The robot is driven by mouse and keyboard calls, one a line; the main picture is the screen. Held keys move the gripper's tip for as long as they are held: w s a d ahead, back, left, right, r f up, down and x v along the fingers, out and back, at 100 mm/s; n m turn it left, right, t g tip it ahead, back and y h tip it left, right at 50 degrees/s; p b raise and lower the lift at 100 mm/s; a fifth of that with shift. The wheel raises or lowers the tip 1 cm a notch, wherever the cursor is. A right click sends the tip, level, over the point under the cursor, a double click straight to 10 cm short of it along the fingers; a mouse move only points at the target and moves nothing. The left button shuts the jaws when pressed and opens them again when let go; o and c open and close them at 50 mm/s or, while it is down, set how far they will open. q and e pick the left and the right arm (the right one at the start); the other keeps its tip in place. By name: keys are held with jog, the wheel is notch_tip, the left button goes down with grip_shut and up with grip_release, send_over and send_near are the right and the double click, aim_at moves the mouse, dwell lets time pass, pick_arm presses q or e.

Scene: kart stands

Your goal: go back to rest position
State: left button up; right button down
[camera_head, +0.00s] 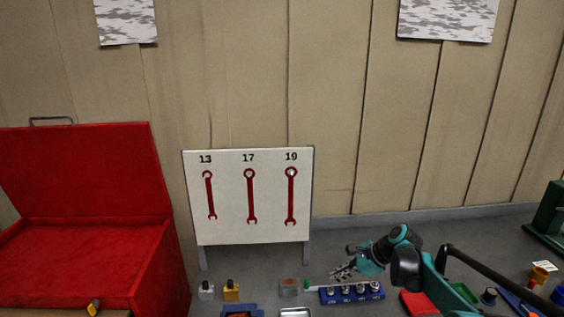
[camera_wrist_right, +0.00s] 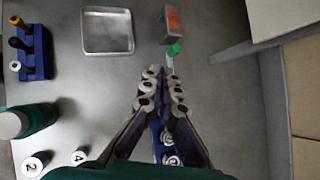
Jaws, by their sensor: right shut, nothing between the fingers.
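My right gripper (camera_head: 342,272) shows in the head view at the lower right, its teal arm coming in from the right. It is shut and empty, above and just behind the blue rack (camera_head: 352,293) that holds several silver pieces. In the right wrist view the closed fingers (camera_wrist_right: 161,85) point toward a green-tipped object (camera_wrist_right: 173,50), apart from it as far as I can tell. Part of the blue rack shows between and below the fingers. My left gripper is not in view.
A white board (camera_head: 230,215) with red wrench shapes marked 13, 17 and 19 stands at the wall. An open red chest (camera_head: 85,175) is at left. A silver tray (camera_wrist_right: 107,32) and a small orange-topped block (camera_wrist_right: 172,25) lie nearby. Grey surface lies bare between them.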

jog(key=s+a+r+n+t+h, duration=0.1)
jog(key=s+r+n+h, duration=0.1)
jog(key=s+n, duration=0.45)
jog(key=s+a+r+n+h, duration=0.2)
jog(key=s+n, duration=0.1)
jog(key=s, duration=0.7)
jog(key=s+d+f+n+t+h, duration=0.1)
jog(key=s+f+n+t+h, duration=0.1)
jog(key=s+n, duration=0.8)
jog(key=s+f+h, duration=0.1)
jog(key=s, duration=0.2)
jog(key=shift+d+f+n, duration=0.3)
jog(key=shift+f+n, duration=0.05)
jog(key=shift+f, duration=0.05)
jog(key=shift+s, duration=0.1)
